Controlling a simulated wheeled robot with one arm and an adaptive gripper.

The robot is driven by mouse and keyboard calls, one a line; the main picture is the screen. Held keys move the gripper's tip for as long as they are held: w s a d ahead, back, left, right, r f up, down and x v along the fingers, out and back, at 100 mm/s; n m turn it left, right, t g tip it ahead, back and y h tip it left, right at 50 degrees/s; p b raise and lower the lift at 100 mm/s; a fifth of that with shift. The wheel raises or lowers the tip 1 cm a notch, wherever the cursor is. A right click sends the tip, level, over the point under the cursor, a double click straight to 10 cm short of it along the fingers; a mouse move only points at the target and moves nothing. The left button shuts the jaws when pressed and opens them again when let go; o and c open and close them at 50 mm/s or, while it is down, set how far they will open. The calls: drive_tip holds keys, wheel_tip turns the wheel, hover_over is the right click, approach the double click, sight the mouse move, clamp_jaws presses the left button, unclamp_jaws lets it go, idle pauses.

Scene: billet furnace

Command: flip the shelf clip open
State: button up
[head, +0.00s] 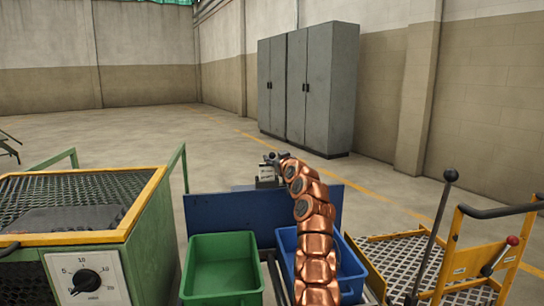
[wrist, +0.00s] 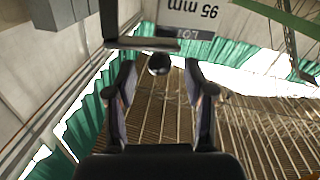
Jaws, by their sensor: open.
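My gripper (wrist: 160,100) is open in the wrist view, one dark finger on each side. A dark round knob (wrist: 159,64) shows between the fingertips, with a gap to either finger. It sits at the edge of a grey bar (wrist: 142,43). Whether the knob or bar is the shelf clip I cannot tell. In the head view my gripper (head: 270,161) is small, beyond the blue panel, and the clip cannot be made out there.
A blue panel (head: 222,212) stands below my arm, with a green bin (head: 222,265) and a blue bin (head: 350,270) before it. A green machine with a dial (head: 87,281) is left; a yellow cart (head: 470,262) with levers is right. Grey cabinets (head: 315,85) stand behind. Open floor lies back left.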

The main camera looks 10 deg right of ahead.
drive_tip(key=shift+w+r+p, duration=0.15)
drive_tip(key=shift+w+p, duration=0.15)
drive_tip(key=shift+w, duration=0.45)
drive_tip(key=shift+w+a, duration=0.25)
drive_tip(key=shift+w, duration=0.4)
drive_tip(key=shift+a+p, duration=0.1)
drive_tip(key=shift+p, duration=0.2)
clamp_jaws()
